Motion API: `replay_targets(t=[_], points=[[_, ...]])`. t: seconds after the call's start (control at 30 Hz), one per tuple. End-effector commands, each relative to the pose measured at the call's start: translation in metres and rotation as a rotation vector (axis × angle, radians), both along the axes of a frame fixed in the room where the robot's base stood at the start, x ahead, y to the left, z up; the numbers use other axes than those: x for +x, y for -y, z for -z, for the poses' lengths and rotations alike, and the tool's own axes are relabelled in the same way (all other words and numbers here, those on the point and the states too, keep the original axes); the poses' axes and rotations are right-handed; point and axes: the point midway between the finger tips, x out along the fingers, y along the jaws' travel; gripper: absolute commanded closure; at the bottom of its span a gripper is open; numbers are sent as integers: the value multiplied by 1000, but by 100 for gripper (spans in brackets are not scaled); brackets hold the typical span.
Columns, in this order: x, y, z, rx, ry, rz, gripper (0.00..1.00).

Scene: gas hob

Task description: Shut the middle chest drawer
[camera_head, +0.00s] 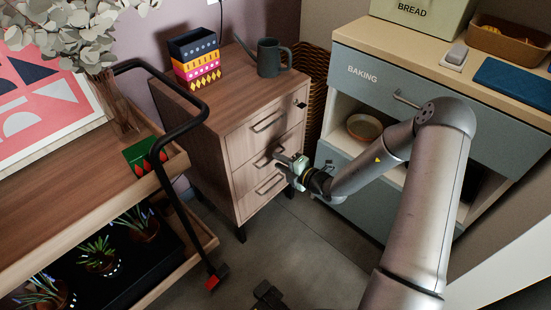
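The wooden chest (213,146) stands at the centre with three drawers, each with a bar handle. The middle drawer (246,174) lies between the top drawer (247,142) and the bottom drawer (252,203). Its front looks about level with the others; I cannot tell whether a small gap is left. My gripper (281,160) is at the right part of the middle drawer's front, close to its handle (262,161). It hides that part of the front. I cannot tell whether it touches the drawer or whether its fingers are open.
A watering can (269,58) and stacked patterned boxes (195,62) stand on the chest. A wooden trolley (60,222) with a black rail is at the left. A blue-grey cabinet (365,74) marked BAKING is at the right. Grey floor (290,243) lies open in front.

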Motion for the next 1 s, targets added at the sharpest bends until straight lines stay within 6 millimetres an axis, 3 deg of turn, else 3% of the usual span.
replay_targets(t=[0.3,0.5,0.7,1.0], points=[[-53,58,-20,0,-2,4,71],[-81,86,-27,1,-1,3,71],[-95,100,-30,0,1,2,71],[-97,102,-30,1,1,0,71]])
